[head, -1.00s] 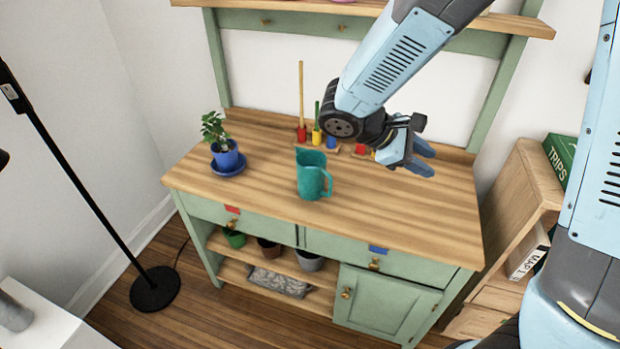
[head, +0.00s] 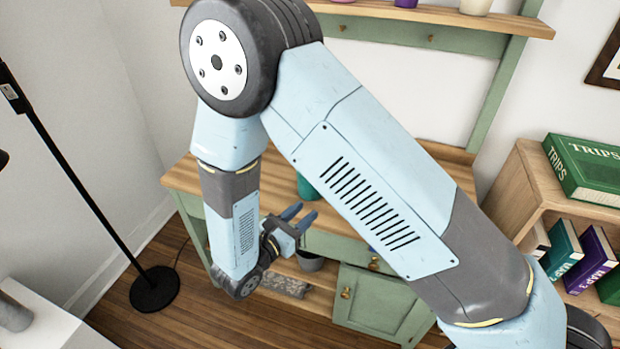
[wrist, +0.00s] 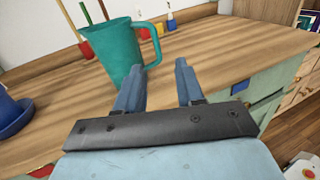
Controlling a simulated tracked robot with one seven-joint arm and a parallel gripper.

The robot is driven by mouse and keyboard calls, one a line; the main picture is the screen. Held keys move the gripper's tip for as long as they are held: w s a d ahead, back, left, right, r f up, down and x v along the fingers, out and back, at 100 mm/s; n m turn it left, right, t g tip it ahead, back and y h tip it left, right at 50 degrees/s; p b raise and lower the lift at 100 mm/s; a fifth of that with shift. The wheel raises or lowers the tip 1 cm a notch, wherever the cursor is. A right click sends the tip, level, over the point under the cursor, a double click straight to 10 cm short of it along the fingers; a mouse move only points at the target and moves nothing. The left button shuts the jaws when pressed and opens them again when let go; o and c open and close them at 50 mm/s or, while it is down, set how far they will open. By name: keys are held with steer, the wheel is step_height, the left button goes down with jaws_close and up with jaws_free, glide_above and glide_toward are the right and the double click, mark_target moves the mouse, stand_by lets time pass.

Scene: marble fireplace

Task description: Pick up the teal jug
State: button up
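The teal jug (wrist: 122,52) stands upright on the wooden bench top, with its handle to the right in the wrist view. In the head view only a sliver of the jug (head: 306,187) shows, as my arm hides the rest. My gripper (head: 302,214) is open at the front edge of the bench, with its fingers pointing toward the bench. In the wrist view the two blue fingers of my gripper (wrist: 158,78) are apart with nothing between them. The jug is beyond the fingertips and to their left, near its handle side.
A blue pot and saucer (wrist: 12,115) stand left of the jug. Coloured tool holders (wrist: 150,30) are along the back of the bench. A shelf (head: 450,18) hangs above. A bookcase (head: 525,190) stands at the right, and a black floor lamp (head: 90,190) at the left. Bench top right of the jug is clear.

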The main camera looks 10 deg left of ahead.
steer(key=shift+y, duration=0.3)
steer(key=x, duration=1.3)
steer(key=shift+w+a, duration=0.25)
jaws_close()
